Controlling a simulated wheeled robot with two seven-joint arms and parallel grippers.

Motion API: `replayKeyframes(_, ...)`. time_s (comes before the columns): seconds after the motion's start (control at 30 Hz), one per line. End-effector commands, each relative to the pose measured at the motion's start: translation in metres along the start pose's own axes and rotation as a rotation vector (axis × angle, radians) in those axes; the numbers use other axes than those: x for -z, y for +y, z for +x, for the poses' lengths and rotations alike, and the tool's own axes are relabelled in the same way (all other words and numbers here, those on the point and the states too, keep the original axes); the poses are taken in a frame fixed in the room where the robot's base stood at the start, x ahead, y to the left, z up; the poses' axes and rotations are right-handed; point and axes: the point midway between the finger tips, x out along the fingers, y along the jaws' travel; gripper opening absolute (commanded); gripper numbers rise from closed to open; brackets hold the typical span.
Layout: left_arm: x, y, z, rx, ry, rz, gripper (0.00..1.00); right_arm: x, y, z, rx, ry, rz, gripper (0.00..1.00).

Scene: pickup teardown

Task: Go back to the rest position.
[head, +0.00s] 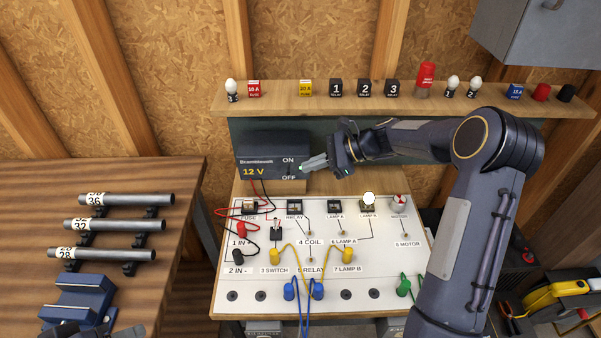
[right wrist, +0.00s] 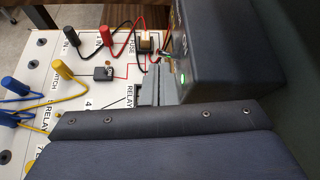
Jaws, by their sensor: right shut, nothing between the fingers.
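My right gripper (head: 303,167) is shut and empty. Its fingertips are at the front of the dark 12 V power supply (head: 262,150), by the ON/OFF marking. In the right wrist view the shut fingers (right wrist: 158,85) are close beside the supply (right wrist: 235,50), where a small green light shows; I cannot tell whether they touch it. My right arm reaches in from the right over the board. Dark grey parts at the bottom left edge of the head view may be my left gripper (head: 132,331), mostly cut off.
Below the gripper lies the white circuit board (head: 222,288) with plugs, cables and a bright white lamp B (head: 369,198). A shelf (head: 280,97) with fuses, relays and bulbs runs behind. A wooden table (head: 30,195) with several metal tubes and blue blocks stands left. A grey cabinet (head: 540,35) hangs upper right.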

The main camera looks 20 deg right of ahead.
Motion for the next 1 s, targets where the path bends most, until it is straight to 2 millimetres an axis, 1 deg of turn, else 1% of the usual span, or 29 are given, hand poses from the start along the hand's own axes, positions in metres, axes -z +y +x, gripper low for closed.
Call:
replayKeyframes(0.03,-0.002,-0.002,0.003,0.0,0.0,0.0,0.5,0.004,0.0,-0.008,0.002,0.003,0.001,0.0)
replayKeyframes(0.2,-0.003,-0.003,0.006,0.0,0.0,0.0,0.5,0.007,0.001,-0.027,-0.004,0.009,0.007,0.0)
replayKeyframes(0.37,-0.003,-0.003,0.006,0.0,0.0,0.0,0.5,0.008,0.002,-0.033,-0.007,0.011,0.008,0.0)
replayKeyframes(0.47,-0.003,-0.003,0.006,0.0,0.0,0.0,0.5,0.001,0.008,-0.037,-0.011,0.025,-0.029,0.0)
replayKeyframes(0.53,-0.003,-0.003,0.006,0.0,0.0,0.0,0.5,-0.012,0.019,-0.044,-0.018,0.053,-0.102,0.0)
replayKeyframes(0.57,-0.003,-0.003,0.006,0.0,0.0,0.0,0.5,-0.019,0.026,-0.049,-0.023,0.071,-0.146,0.0)
replayKeyframes(0.67,-0.003,-0.003,0.006,0.0,0.0,0.0,0.5,-0.046,0.063,-0.068,-0.048,0.147,-0.349,0.0)
replayKeyframes(0.7,-0.003,-0.003,0.006,0.0,0.0,0.0,0.5,-0.056,0.081,-0.076,-0.062,0.182,-0.443,0.0)
replayKeyframes(0.77,-0.003,-0.003,0.006,0.0,0.0,0.0,0.5,-0.067,0.109,-0.087,-0.086,0.233,-0.588,0.0)
replayKeyframes(0.8,-0.003,-0.003,0.006,0.0,0.0,0.0,0.5,-0.073,0.128,-0.094,-0.101,0.268,-0.683,0.0)
replayKeyframes(0.87,-0.003,-0.003,0.006,0.0,0.0,0.0,0.5,-0.079,0.156,-0.103,-0.126,0.317,-0.825,0.0)
replayKeyframes(0.9,-0.003,-0.003,0.006,0.0,0.0,0.0,0.5,-0.081,0.175,-0.108,-0.144,0.35,-0.921,0.0)
replayKeyframes(0.97,-0.003,-0.003,0.006,0.0,0.0,0.0,0.5,-0.082,0.203,-0.115,-0.17,0.399,-1.063,0.0)
replayKeyframes(1.0,-0.003,-0.003,0.006,0.0,0.0,0.0,0.5,-0.081,0.222,-0.119,-0.189,0.43,-1.155,0.0)
